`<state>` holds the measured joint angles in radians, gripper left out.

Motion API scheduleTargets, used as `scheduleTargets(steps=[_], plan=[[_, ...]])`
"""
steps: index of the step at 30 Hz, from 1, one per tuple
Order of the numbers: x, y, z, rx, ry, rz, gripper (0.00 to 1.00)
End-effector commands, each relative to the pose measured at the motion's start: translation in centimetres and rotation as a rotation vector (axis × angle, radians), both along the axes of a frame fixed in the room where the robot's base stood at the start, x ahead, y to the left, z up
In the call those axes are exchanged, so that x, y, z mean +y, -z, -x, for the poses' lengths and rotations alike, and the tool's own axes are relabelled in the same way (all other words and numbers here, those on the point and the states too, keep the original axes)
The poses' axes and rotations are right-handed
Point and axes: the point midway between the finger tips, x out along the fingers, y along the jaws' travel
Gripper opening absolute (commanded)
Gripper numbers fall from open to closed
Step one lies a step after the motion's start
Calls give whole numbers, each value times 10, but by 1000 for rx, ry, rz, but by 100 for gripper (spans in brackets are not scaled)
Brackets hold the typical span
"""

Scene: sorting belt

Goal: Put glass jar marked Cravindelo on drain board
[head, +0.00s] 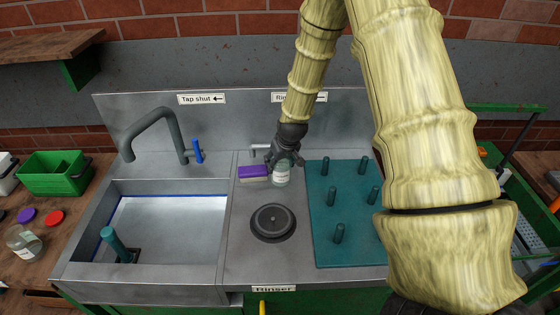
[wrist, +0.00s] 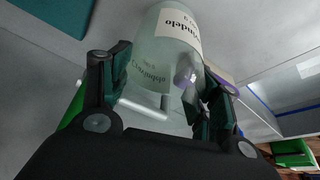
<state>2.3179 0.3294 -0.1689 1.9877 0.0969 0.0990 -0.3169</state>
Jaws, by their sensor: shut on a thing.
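A frosted glass jar (wrist: 166,45) with a white label ending in "ndelo" is held between the fingers of my gripper (wrist: 160,88) in the wrist view. In the head view the jar (head: 281,174) is under my gripper (head: 283,158), near the back of the steel counter, between a purple and cream sponge (head: 253,172) and the drain board. The gap between jar and counter is hard to judge. The teal drain board (head: 322,254) lies just right of the jar, with several upright pegs and no jar on it. My arm hides its right edge.
A round black rinser (head: 273,222) sits in the counter in front of the jar. The sink (head: 160,235) with a grey tap (head: 150,130) is at left.

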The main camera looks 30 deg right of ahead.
Motion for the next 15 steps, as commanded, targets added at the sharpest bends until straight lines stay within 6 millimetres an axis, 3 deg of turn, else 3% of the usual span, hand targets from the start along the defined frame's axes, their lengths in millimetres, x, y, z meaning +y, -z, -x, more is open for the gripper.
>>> scheduleTargets(steps=[13,14,15], plan=[[0,6,0,0,0,0,32],[0,6,0,0,0,0,64],[0,5,0,0,0,0,71]])
